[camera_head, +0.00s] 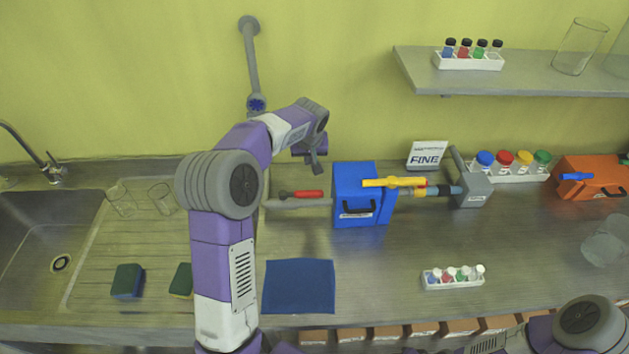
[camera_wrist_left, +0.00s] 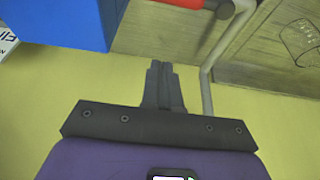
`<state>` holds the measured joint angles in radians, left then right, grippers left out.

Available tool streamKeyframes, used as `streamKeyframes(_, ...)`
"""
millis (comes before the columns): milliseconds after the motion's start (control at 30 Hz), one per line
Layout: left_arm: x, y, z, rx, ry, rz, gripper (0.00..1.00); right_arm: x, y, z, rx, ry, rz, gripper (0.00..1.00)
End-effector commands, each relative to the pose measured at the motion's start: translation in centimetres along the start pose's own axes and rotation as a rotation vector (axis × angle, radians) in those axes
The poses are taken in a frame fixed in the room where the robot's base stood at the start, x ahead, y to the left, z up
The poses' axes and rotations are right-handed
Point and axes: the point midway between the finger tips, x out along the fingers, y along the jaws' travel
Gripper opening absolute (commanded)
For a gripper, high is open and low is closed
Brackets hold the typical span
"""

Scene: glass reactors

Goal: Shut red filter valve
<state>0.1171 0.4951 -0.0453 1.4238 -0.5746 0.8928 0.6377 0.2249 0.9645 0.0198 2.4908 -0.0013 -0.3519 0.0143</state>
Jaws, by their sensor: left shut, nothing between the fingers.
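The red filter valve has a red lever handle (camera_head: 302,194) on a grey pipe (camera_head: 300,204) that runs into the left side of the blue box (camera_head: 350,177). The lever lies lengthwise along the pipe. My left gripper (camera_head: 317,170) is shut and empty, above and behind the lever, near the wall and apart from it. In the left wrist view the shut fingers (camera_wrist_left: 160,66) point toward the pipe, with the red handle (camera_wrist_left: 184,3) cut off at the top edge. My right arm shows at the bottom right, but its gripper does not.
A yellow lever (camera_head: 394,182) sits right of the blue box, ahead of a grey block (camera_head: 473,188). A sign reading FINE (camera_head: 427,155) stands behind. A blue cloth (camera_head: 298,286) and a white vial rack (camera_head: 453,278) lie in front. The sink (camera_head: 35,230) is at left.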

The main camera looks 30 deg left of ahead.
Motion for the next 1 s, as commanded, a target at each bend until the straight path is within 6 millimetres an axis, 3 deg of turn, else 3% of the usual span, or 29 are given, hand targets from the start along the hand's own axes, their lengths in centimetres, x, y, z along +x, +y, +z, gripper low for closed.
streamKeyframes(367, 1.1, 0.1, 0.1, 0.003, -0.004, 0.001, 0.0, -0.1, -0.1, 0.0, 0.0, 0.0, 0.0, 0.43)
streamKeyframes(833, 10.6, 0.1, 0.2, 0.002, -0.007, 0.001, 0.0, -0.4, -0.2, 0.0, 0.0, 0.0, 0.0, 0.43)
streamKeyframes(1000, 9.6, 0.1, 2.2, 0.006, -0.003, 0.003, 0.0, -0.4, -0.2, 0.0, 0.0, 0.0, 0.0, 0.43)
